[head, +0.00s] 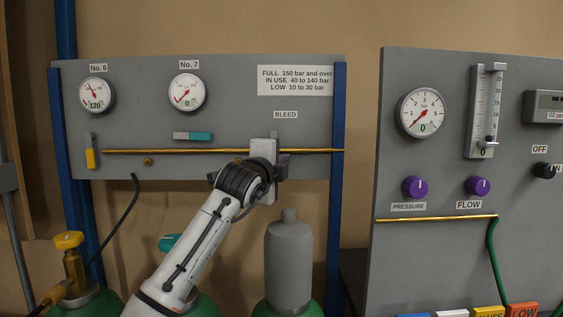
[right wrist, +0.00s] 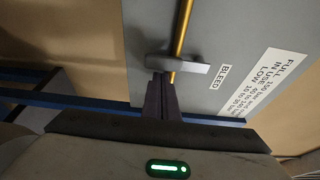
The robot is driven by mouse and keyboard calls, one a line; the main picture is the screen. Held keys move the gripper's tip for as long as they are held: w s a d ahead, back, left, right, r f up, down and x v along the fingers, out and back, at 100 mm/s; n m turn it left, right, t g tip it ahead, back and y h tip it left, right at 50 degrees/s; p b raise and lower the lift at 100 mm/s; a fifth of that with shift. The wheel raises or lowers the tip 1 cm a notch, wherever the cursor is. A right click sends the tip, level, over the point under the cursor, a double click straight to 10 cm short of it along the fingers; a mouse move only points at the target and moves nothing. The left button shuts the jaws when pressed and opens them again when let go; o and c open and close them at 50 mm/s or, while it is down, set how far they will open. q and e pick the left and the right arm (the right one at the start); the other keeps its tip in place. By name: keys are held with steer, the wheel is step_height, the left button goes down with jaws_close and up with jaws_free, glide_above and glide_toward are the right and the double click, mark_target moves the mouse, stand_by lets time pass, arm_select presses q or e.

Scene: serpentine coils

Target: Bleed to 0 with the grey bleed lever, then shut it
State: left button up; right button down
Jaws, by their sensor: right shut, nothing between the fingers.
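The grey bleed lever (right wrist: 190,67) lies across the brass pipe (right wrist: 183,30) in the right wrist view, near the BLEED label (right wrist: 220,77). My right gripper (head: 284,162) is shut and empty at the lever. In the right wrist view its fingertips (right wrist: 161,78) are close against one end of the lever; I cannot tell if they touch. The No. 7 gauge (head: 187,92) reads 0. The No. 6 gauge (head: 97,94) reads 120. My left gripper is not in view.
A teal lever (head: 200,136) lies level on the panel, and a yellow lever (head: 90,158) hangs at the left. A grey-topped cylinder (head: 289,255) stands below my gripper. A second panel (head: 400,180) with a gauge, a flow tube and purple knobs stands at the right.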

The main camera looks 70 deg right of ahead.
steer(key=s, duration=0.1)
steer(key=s+d, duration=0.1)
steer(key=s, duration=0.1)
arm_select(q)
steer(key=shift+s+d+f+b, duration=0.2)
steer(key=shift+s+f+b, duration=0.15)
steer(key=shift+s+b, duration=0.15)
arm_select(e)
steer(key=a, duration=1)
